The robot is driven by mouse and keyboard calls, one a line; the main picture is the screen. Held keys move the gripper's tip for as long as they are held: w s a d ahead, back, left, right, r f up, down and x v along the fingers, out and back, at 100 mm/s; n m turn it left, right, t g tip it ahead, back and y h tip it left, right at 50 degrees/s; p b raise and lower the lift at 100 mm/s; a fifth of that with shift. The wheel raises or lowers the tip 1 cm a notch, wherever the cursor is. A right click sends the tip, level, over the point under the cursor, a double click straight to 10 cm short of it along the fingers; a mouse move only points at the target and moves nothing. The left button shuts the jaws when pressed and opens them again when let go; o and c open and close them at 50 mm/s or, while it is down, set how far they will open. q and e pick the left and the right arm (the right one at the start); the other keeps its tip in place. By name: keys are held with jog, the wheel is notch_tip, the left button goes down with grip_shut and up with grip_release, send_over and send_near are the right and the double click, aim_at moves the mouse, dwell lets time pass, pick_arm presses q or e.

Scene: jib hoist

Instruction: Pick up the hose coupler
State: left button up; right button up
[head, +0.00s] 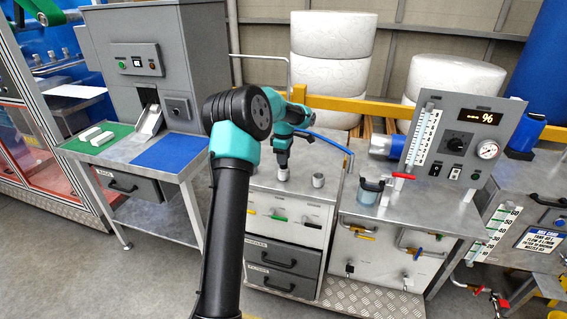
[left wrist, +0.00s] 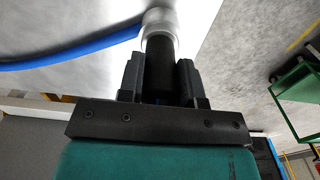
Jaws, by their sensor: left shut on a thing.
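The hose coupler (left wrist: 159,45) has a silver collar and a black body, seen in the left wrist view. It also shows in the head view (head: 283,172), upright and low over the steel cabinet top. My left gripper (left wrist: 159,75) is shut on its black body, one finger on each side. In the head view my left gripper (head: 283,153) points down above the coupler. I cannot tell whether the coupler's lower end touches the surface. A blue hose (left wrist: 70,57) reaches the coupler from the left in the wrist view. My right gripper is not in view.
A short grey cylinder (head: 318,180) stands on the cabinet top just right of the coupler. The blue hose (head: 333,141) arches behind it. Further right are a clear cup (head: 371,191), a red-handled valve (head: 402,177) and a gauge panel (head: 460,142).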

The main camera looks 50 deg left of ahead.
pick_arm(q)
jog(key=c, duration=0.3)
jog(key=shift+r, duration=0.15)
jog(key=shift+r, duration=1.35)
jog(key=shift+s+d+r, duration=0.3)
jog(key=shift+r, duration=0.05)
jog(key=s+d+r, duration=0.1)
jog(key=s+d, duration=0.9)
jog(key=d, duration=0.1)
jog(key=shift+d+r, duration=0.2)
jog(key=shift+w+a, duration=0.1)
